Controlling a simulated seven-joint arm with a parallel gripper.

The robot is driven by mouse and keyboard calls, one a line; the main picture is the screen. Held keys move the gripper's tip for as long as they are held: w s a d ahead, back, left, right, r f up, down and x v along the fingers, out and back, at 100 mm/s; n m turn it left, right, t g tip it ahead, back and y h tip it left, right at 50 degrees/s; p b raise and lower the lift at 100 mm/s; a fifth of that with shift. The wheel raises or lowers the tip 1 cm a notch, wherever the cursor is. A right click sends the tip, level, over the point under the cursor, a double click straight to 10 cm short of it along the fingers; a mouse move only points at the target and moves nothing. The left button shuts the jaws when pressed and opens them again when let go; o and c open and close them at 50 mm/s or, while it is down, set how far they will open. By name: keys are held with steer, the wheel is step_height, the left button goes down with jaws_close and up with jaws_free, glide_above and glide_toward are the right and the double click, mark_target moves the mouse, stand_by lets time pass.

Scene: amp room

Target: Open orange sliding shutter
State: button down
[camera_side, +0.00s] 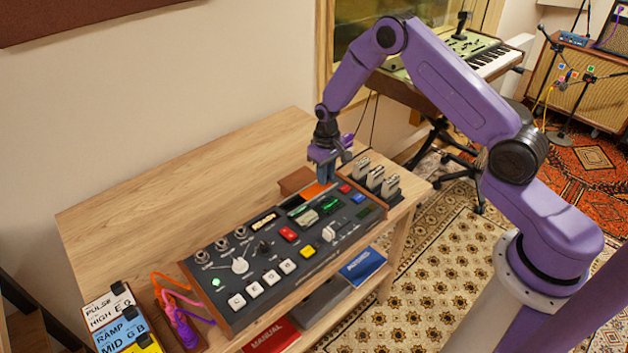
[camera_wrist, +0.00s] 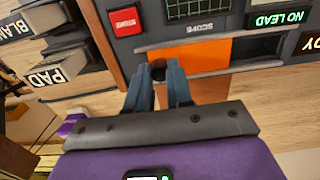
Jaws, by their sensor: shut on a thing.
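The orange sliding shutter (camera_side: 315,190) sits at the back edge of the dark console (camera_side: 280,242), toward its right end. In the wrist view the shutter (camera_wrist: 205,54) is a flat orange panel with a dark slot (camera_wrist: 257,52) beside it on the right. My gripper (camera_side: 326,180) is over the shutter, pointing down. In the wrist view my gripper's (camera_wrist: 159,80) blue-grey fingers are closed on a small dark knob (camera_wrist: 158,69) at the shutter's left part. The fingers hide part of the knob and the orange panel.
Several labelled blocks (camera_side: 376,179) stand right of the console. A brown wooden block (camera_side: 296,180) lies behind it. Coloured cables (camera_side: 180,315) and labelled boxes (camera_side: 121,318) are at the left.

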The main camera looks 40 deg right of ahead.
steer(key=shift+d, duration=0.2)
steer(key=c, duration=1)
jaws_free()
steer(key=shift+r, duration=0.15)
step_height(320, 180, up, 17)
steer(key=shift+r, duration=0.1)
steer(key=shift+a, duration=0.1)
